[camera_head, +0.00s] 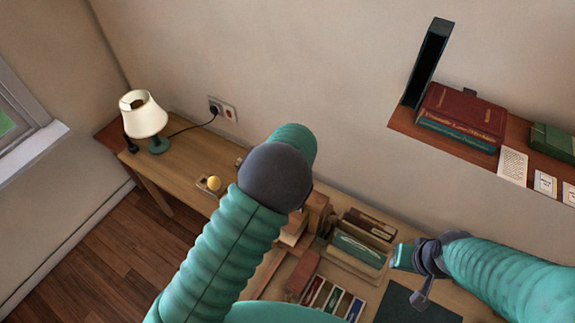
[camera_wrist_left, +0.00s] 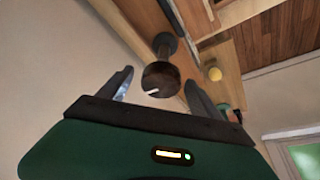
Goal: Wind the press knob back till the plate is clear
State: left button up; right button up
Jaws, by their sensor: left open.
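In the left wrist view a dark round knob (camera_wrist_left: 160,80) with a small white mark sits on the end of a dark shaft (camera_wrist_left: 165,44). My left gripper (camera_wrist_left: 159,84) is open, one finger on each side of the knob in the picture, with a visible gap on both sides. In the head view my left arm hides that gripper and the knob. Brown wooden blocks (camera_head: 317,210), perhaps part of the press, show beside the arm. I cannot make out the press plate. My right gripper (camera_head: 418,270) is over the desk's right part; its jaw opening is unclear.
A lamp (camera_head: 145,117) and a yellow ball-like thing (camera_head: 214,183) stand on the desk (camera_head: 180,160) at left. Book trays (camera_head: 358,245) and coloured strips (camera_head: 330,300) lie near the right gripper. A wall shelf (camera_head: 452,141) holds books (camera_head: 465,112) at upper right.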

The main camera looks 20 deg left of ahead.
pick_arm(q)
jog(key=p+v, duration=1.2)
jog(key=v, duration=0.4)
jog(key=shift+s+r+p, duration=0.2)
jog(key=shift+r+p, duration=0.1)
jog(key=shift+w+d, duration=0.1)
jog(key=shift+d, duration=0.05)
